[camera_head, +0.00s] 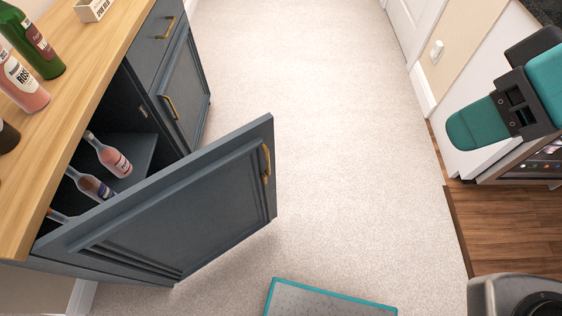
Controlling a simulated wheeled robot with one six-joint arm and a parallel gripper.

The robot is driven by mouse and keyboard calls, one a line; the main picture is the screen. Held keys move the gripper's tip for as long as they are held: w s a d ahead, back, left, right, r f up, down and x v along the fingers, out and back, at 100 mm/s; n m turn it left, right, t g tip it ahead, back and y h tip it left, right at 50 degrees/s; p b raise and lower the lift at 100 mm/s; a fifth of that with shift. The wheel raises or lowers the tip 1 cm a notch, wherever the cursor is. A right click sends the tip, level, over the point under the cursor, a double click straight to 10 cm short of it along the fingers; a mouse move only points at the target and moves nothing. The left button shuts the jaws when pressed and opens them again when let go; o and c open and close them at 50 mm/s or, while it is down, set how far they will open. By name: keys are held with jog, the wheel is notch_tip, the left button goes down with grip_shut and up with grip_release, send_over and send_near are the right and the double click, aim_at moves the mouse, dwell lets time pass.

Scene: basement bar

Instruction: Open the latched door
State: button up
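A dark blue-grey cabinet door (185,218) stands swung open at the left, out over the carpet. Its brass handle (266,163) is near its free edge. A white panelled door (412,24) is partly in view at the top right, with its upper part cut off; no latch or handle shows on it. I cannot tell which of these the task means. My gripper is outside the picture; only teal and black parts of my arm show at the right.
The open cabinet (128,128) holds several bottles; more bottles stand on its wooden top (84,68). Beside it is a closed door with a brass handle (170,107). Carpet (330,130) lies free through the middle. Wood flooring (510,225) is at the right.

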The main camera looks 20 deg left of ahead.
jog(key=w+a+f+n+t+y+b, duration=0.1)
jog(key=w+a+f+t+y+b, duration=0.2)
jog(key=f+b, duration=1.3)
jog(key=w+a+f+n+t+y+b, duration=0.15)
jog(key=a+f+y+b, duration=0.3)
jog(key=f+b, duration=1.15)
jog(key=w+a+f+n+t+y+b, duration=0.1)
jog(key=a+f+n+t+y+b, duration=0.25)
jog(key=f+b, duration=1.25)
jog(key=shift+m, duration=0.8)
jog(key=shift+w+a+r+p, duration=1)
jog(key=shift+w+a+p, duration=0.4)
jog(key=shift+a+p, duration=1.1)
jog(key=shift+w+a+r+p, duration=1)
jog(key=shift+w+a+p, duration=0.65)
jog(key=shift+a, duration=1.4)
jog(key=shift+w+a+r+p, duration=1)
jog(key=shift+w+a+p, duration=0.2)
jog(key=shift+a+p, duration=1.4)
jog(key=shift+a, duration=0.2)
jog(key=shift+b, duration=0.3)
